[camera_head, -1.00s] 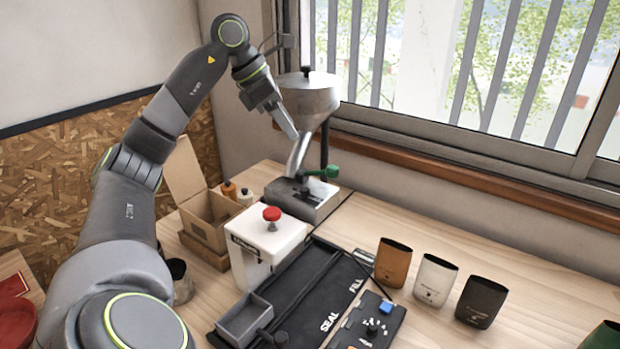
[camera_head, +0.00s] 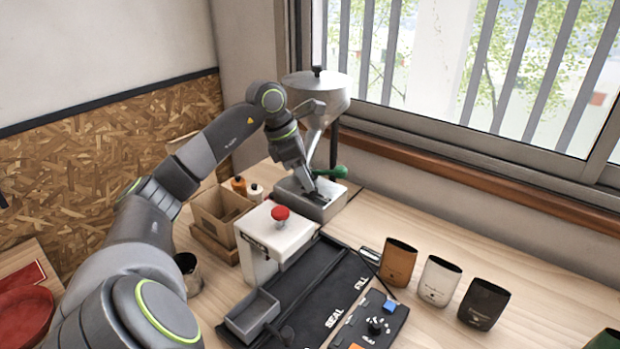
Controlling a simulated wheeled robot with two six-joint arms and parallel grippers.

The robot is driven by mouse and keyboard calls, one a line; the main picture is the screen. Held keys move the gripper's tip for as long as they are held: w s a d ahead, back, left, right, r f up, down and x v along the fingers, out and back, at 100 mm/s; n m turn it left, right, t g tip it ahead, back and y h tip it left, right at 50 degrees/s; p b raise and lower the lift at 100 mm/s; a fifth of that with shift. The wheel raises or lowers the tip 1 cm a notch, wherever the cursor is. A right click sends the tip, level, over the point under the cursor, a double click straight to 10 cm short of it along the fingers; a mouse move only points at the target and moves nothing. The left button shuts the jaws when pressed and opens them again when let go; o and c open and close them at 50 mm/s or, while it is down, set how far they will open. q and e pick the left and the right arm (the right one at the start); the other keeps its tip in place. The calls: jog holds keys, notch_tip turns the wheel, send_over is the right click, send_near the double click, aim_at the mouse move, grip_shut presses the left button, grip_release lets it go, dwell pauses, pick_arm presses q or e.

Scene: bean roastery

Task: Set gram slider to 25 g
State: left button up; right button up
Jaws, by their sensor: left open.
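The bean dispenser has a steel hopper (camera_head: 322,88) on a spout above a grey metal base (camera_head: 325,208), at the back centre of the bench near the window. A green knob (camera_head: 333,171) sits on its right side. My left gripper (camera_head: 314,196) is open, pointing down at the top of the base, in front of the spout. I cannot tell whether its fingertips touch anything. The gram slider and its scale are not distinguishable; the gripper covers part of the base top. My right gripper is not in view.
A white box with a red button (camera_head: 281,213) stands just in front of the dispenser. An open cardboard box (camera_head: 214,228) is left of it.

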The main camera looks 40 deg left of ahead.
aim_at(313, 193)
pick_arm(q)
jog(key=shift+p+x, duration=0.3)
jog(key=shift+x, duration=1.4)
jog(key=shift+r, duration=0.1)
grip_shut()
